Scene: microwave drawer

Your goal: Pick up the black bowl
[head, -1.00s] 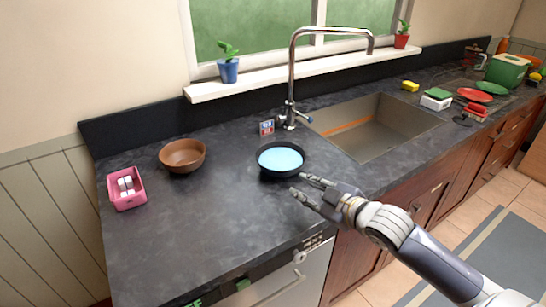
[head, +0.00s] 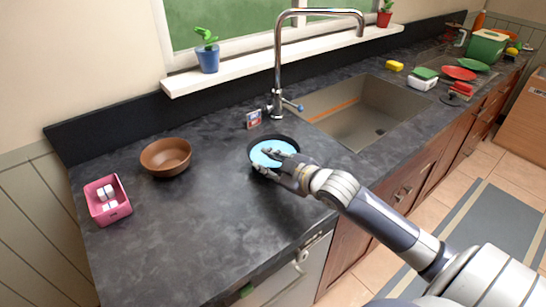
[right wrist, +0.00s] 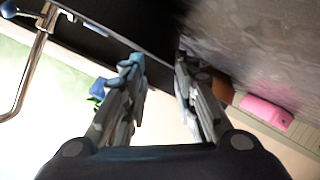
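The black bowl (head: 284,146), with a light blue inside, sits upright on the dark counter, left of the sink. My right gripper (head: 263,161) reaches in from the right and overlaps the bowl's near side in the head view, hiding part of its rim and inside. In the right wrist view its two fingers (right wrist: 160,64) stand apart with a gap between them. I cannot tell whether the bowl's wall lies between the fingers or whether they touch it. My left gripper is not in view.
A brown bowl (head: 166,157) and a pink container (head: 107,200) with white pieces stand to the left. The faucet (head: 277,75) rises behind the black bowl, with a small card (head: 253,119) near its base. The sink (head: 350,112) lies to the right. The front left counter is clear.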

